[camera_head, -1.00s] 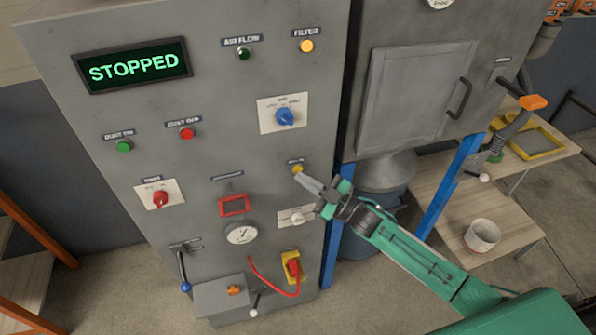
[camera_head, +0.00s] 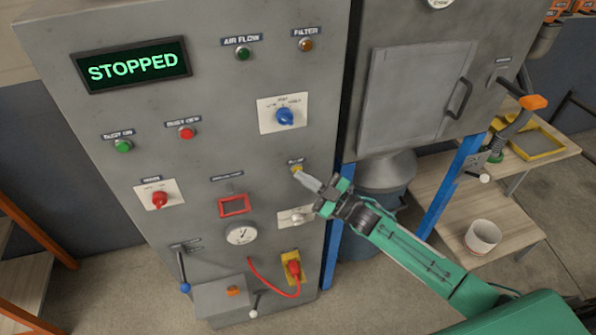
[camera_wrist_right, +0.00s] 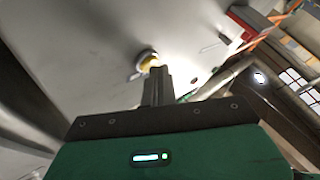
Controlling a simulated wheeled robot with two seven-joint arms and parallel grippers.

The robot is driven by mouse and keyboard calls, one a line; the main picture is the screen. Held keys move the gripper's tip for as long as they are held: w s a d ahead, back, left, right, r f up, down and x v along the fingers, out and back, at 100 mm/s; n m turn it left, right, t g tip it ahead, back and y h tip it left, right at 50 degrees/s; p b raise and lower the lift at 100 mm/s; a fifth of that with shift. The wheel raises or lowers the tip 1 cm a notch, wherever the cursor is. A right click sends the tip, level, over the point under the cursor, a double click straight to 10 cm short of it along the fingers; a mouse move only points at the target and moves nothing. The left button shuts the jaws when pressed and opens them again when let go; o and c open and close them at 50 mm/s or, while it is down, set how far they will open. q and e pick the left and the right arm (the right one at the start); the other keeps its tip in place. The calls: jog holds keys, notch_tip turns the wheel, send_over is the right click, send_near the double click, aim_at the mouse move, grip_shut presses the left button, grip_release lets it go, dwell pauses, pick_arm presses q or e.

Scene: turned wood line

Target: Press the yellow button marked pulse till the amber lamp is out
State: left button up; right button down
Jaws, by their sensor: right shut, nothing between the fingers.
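The yellow button (camera_head: 296,169) is on the right part of the grey panel, under a small label too blurred to read. My right gripper (camera_head: 301,176) is shut and empty, its fingertips at the button. In the right wrist view the fingertips (camera_wrist_right: 158,72) overlap the lower edge of the yellow button (camera_wrist_right: 148,61); whether they touch it I cannot tell. The amber lamp (camera_head: 306,45) under the FILTER label is dark brown, unlit. My left gripper is not in view.
A blue knob (camera_head: 284,117) sits above the button and a white-grey knob (camera_head: 296,217) below it. A display (camera_head: 134,65) reads STOPPED. A red plug (camera_head: 293,268) with a red cable is lower down. A blue post (camera_head: 447,187) stands right.

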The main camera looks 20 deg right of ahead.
jog(key=shift+s, duration=0.1)
dwell(0.3)
jog(key=shift+s+p, duration=0.35)
jog(key=shift+s, duration=0.35)
jog(key=s+p, duration=0.1)
jog(key=s, duration=0.4)
jog(key=shift+d+p, duration=0.1)
jog(key=shift+p, duration=0.3)
dwell(0.4)
